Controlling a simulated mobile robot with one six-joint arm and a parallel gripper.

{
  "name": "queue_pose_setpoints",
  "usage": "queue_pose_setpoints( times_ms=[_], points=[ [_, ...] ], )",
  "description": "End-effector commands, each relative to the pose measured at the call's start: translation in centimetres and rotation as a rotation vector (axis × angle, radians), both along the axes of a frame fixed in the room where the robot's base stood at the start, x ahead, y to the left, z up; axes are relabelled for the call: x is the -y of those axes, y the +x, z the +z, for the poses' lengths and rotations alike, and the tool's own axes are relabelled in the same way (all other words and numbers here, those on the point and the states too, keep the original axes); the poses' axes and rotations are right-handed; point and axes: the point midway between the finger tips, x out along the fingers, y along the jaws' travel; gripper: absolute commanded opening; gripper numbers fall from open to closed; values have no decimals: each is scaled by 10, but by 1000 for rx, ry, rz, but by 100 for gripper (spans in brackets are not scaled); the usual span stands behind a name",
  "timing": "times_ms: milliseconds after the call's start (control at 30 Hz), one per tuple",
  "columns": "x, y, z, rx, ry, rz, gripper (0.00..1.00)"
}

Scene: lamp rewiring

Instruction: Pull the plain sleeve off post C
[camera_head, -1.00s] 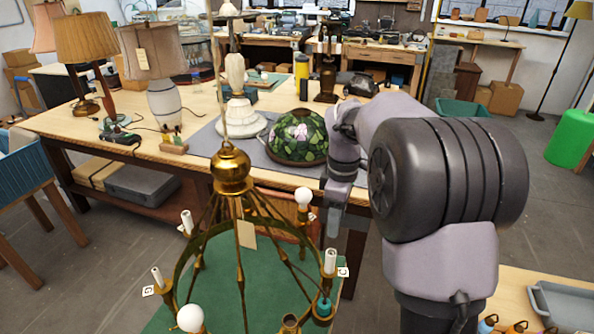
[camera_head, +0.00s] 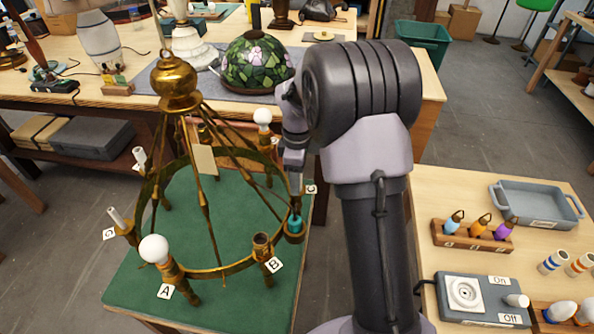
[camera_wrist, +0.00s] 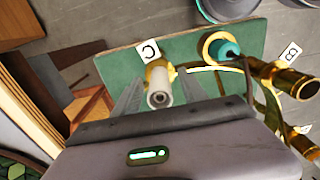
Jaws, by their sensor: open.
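The brass chandelier (camera_head: 150,215) stands on a green mat (camera_head: 225,285). The plain white sleeve (camera_wrist: 159,98) on post C shows end-on in the wrist view, above its brass cup (camera_wrist: 158,68). The tag C (camera_wrist: 149,50) is beside it, and also shows in the head view (camera_head: 311,188). My gripper (camera_wrist: 160,92) is open, with one finger on each side of the sleeve; I cannot tell whether either touches it. In the head view my gripper (camera_head: 294,168) is at post C and hides the sleeve.
A teal socket (camera_head: 295,224) sits beside post C, nearer tag B (camera_head: 274,265). White bulbs (camera_head: 154,249) stand on other posts. A stained-glass shade (camera_head: 258,62) is on the bench behind. The right table holds a grey tray (camera_head: 540,203) and a switch box (camera_head: 482,300).

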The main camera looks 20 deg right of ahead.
Motion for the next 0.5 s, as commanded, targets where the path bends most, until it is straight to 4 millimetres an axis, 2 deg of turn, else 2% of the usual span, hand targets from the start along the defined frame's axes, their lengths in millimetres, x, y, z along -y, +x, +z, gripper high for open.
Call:
queue_pose_setpoints(
  times_ms=[233, 267, 500],
  points=[
    [0, 0, -1, 0, 0, 0, 50],
    [0, 0, -1, 0, 0, 0, 46],
    [0, 0, -1, 0, 0, 0, 0]
  ],
)
